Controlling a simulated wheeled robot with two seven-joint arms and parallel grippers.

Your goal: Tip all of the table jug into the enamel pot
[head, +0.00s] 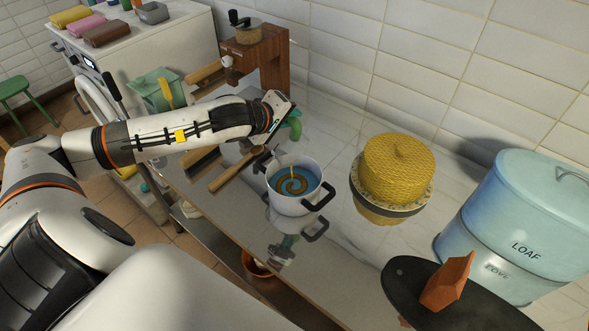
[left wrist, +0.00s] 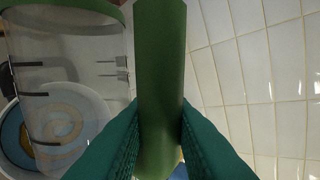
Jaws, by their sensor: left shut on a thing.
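The table jug (left wrist: 75,85) is clear with dark marks on its side and a green rim; in the left wrist view its green handle (left wrist: 160,80) runs between my teal fingertips. My left gripper (left wrist: 155,145) is shut on that handle. In the head view my left gripper (head: 292,122) is above and behind the white enamel pot (head: 296,205) with black handles. The clear jug body is hard to make out there. A brown spiral shows on blue inside the pot, with a thin pale streak above it. I cannot tell how much the jug holds. My right gripper is not in view.
A yellow woven-looking dome (head: 397,165) on a stand is right of the pot. A blue LOAF bin (head: 520,220) and a dark board (head: 440,305) bearing an orange piece are further right. The tiled wall is behind.

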